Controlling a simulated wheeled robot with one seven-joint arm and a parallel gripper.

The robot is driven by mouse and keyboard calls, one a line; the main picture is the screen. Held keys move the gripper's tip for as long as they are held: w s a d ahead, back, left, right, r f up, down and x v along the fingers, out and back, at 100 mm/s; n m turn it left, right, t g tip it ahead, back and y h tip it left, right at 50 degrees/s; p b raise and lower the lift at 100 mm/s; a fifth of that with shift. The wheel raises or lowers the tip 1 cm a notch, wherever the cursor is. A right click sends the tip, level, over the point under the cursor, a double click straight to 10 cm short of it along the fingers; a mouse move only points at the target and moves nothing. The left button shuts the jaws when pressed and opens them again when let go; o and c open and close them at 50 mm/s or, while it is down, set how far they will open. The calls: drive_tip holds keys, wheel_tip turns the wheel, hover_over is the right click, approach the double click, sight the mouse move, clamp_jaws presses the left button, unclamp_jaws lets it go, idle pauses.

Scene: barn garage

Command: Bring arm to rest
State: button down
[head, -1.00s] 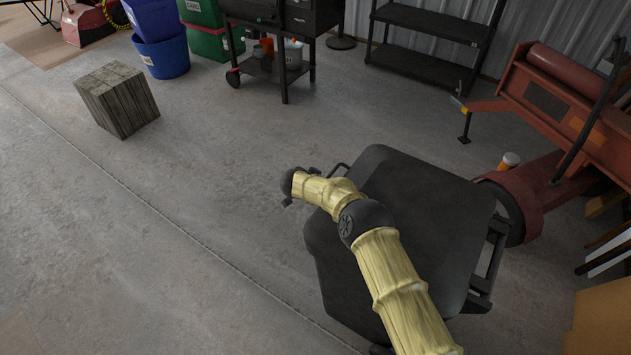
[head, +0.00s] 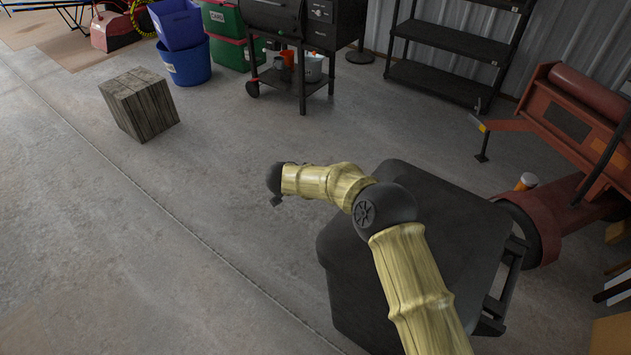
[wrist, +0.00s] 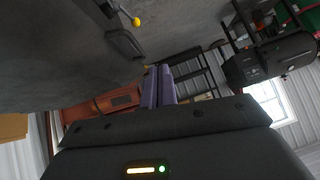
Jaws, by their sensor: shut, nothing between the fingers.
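My gripper (wrist: 159,72) shows in the wrist view with its two purple fingers together and nothing between them. In the head view my yellow, bamboo-like arm reaches up from the lower right and bends left at a dark joint. Its dark end (head: 275,185) hangs over bare floor, left of a dark lidded box. The fingers are too small to make out in the head view.
The dark lidded box (head: 455,215) lies beneath my arm. A red machine (head: 570,115) stands at the right. A wooden block (head: 139,104), blue bin (head: 184,62), black grill (head: 275,15) and shelf rack (head: 440,80) are farther back. The left floor is clear.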

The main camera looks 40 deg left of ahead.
idle(0.4)
drive_tip(key=w+d+r+n+t+y+p, duration=0.1)
drive_tip(key=w+d+r+n+t+y, duration=0.15)
drive_tip(key=w+d+r, duration=1)
drive_tip(key=s+d+r+n+g, duration=0.15)
drive_tip(key=d+r, duration=0.35)
drive_tip(key=d, duration=0.6)
drive_tip(key=s+d+m+g+h+p, duration=0.15)
drive_tip(key=s+d, duration=0.35)
drive_tip(key=d, duration=0.5)
drive_tip(key=s+d+g+h, duration=0.15)
drive_tip(key=s+d, duration=0.35)
drive_tip(key=d, duration=0.5)
drive_tip(key=s+d+m+g+p, duration=0.15)
drive_tip(key=s+d, duration=0.25)
drive_tip(key=d, duration=0.5)
drive_tip(key=s+d+g+h, duration=0.1)
drive_tip(key=s+d+g, duration=0.2)
drive_tip(key=s+d, duration=0.5)
drive_tip(key=shift+s+f+m+b, duration=0.35)
drive_tip(key=shift+s+f, duration=0.1)
drive_tip(key=shift+s, duration=0.8)
drive_tip(key=shift+d+h, duration=0.1)
drive_tip(key=shift+h, duration=0.15)
